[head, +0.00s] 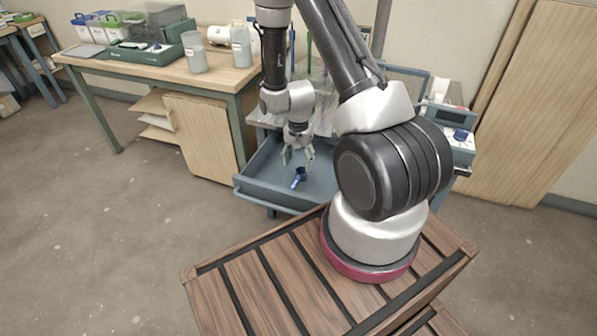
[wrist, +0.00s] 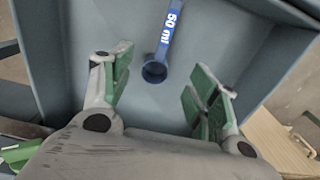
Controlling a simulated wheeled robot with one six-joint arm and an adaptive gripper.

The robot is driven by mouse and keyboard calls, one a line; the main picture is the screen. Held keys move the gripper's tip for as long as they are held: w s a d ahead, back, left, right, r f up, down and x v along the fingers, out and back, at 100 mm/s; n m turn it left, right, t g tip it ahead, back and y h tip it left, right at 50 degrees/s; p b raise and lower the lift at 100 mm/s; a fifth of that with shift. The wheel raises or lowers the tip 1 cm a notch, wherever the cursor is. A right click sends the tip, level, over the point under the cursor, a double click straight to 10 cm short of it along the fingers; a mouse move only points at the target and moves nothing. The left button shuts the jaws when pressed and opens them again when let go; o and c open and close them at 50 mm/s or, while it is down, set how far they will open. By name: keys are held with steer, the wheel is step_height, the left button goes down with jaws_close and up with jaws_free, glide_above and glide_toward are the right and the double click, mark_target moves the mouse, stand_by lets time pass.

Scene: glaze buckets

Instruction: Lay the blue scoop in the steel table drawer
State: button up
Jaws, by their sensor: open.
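The blue scoop (head: 299,178) lies on the floor of the open steel table drawer (head: 322,184). In the wrist view the scoop (wrist: 155,72) shows its round cup and a handle marked "50 ml", the handle running up past the frame's top edge. The drawer (wrist: 100,18) surrounds it with grey-blue walls. My gripper (head: 298,156) is open above the drawer, just behind the scoop. In the wrist view my gripper's green-padded fingers (wrist: 160,88) stand apart on either side of the scoop's cup, and nothing is held between them.
A wooden workbench (head: 150,72) with a green tray (head: 160,56) and cloudy containers (head: 196,55) stands at the left. A device (head: 459,135) sits right of the drawer. A slatted wooden surface (head: 250,290) lies in front. Open floor is at the left.

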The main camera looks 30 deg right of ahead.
step_height(320, 180, up, 26)
steer(key=s+a+r+n+t, duration=0.1)
steer(key=s+n+t, duration=0.1)
steer(key=s+n, duration=0.15)
steer(key=s+a+r+n+t, duration=0.2)
steer(key=s+r+n, duration=0.5)
steer(key=s+r, duration=0.8)
steer(key=s, duration=0.3)
steer(key=shift+r, duration=0.4)
steer(key=shift+s+d, duration=0.1)
